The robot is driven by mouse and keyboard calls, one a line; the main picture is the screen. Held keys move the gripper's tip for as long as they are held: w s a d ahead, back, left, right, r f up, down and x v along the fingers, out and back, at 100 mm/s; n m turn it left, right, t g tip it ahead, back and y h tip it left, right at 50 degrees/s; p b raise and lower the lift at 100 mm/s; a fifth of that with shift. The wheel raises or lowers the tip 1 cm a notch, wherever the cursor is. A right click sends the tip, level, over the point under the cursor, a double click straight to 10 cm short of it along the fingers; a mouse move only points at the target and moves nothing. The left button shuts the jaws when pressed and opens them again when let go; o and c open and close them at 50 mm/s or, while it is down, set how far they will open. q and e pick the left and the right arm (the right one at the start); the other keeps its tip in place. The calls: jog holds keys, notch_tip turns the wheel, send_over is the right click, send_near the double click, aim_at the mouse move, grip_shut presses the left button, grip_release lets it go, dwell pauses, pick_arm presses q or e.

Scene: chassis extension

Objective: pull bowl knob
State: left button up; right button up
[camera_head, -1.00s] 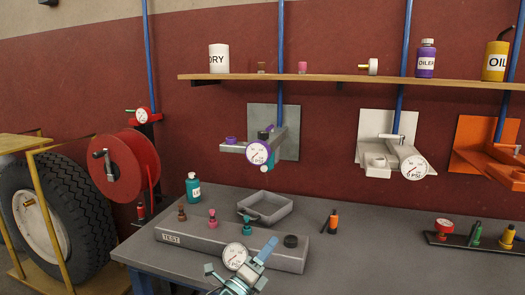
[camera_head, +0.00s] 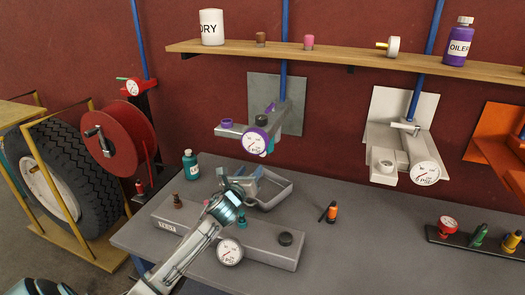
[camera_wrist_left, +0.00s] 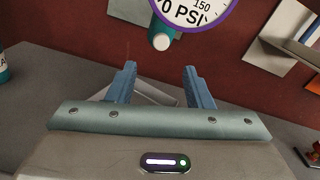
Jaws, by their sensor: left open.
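The wall unit with the purple-rimmed gauge (camera_head: 255,141) hangs on a grey plate above the bench. Below its gauge is a small teal part, which shows in the left wrist view as a teal knob with a pale round end (camera_wrist_left: 161,41). I cannot tell for sure whether it is the bowl knob. My left gripper (camera_head: 250,178) is over the bench, below and slightly left of this unit. In the left wrist view my gripper's two blue fingers (camera_wrist_left: 161,88) are apart with nothing between them, and the knob is beyond and above them. My right gripper is not in view.
A grey tray (camera_head: 286,192) lies behind my left gripper. A long grey test block (camera_head: 270,253) with a gauge (camera_head: 230,251) is below my arm. A teal bottle (camera_head: 190,166) stands to the left. A white wall unit (camera_head: 384,174) hangs to the right. The shelf (camera_head: 350,62) is above.

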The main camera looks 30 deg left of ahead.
aim_at(262, 155)
pick_arm(q)
jog(key=p+x, duration=0.2)
jog(key=x, duration=0.6)
jog(key=shift+w+d, duration=0.1)
jog(key=shift+w, duration=0.1)
jog(key=shift+w+p, duration=0.35)
jog(key=shift+w, duration=0.3)
